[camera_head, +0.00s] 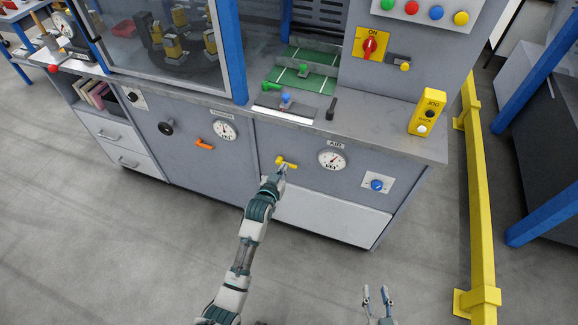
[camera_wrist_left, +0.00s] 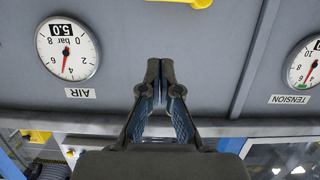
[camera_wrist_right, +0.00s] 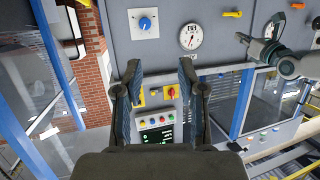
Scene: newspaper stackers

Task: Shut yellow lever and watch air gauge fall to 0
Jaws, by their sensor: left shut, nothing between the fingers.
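The yellow lever (camera_head: 287,163) is on the grey cabinet front and lies roughly level. It shows at the top edge of the left wrist view (camera_wrist_left: 190,2) and also in the right wrist view (camera_wrist_right: 232,14). My left gripper (camera_head: 282,171) is shut and empty, close to the lever; its fingertips (camera_wrist_left: 160,66) appear apart from it in the left wrist view. The air gauge (camera_head: 332,159) is right of the lever. In the left wrist view the gauge (camera_wrist_left: 67,50) reads 5.0 bar. My right gripper (camera_head: 376,294) is open and empty, low at front right.
An orange lever (camera_head: 204,144) and the tension gauge (camera_head: 224,130) are left of the yellow lever. A blue knob (camera_head: 377,185) is right of the air gauge. The countertop edge (camera_head: 340,145) overhangs above. A yellow rail (camera_head: 478,200) stands at right. The floor before the cabinet is clear.

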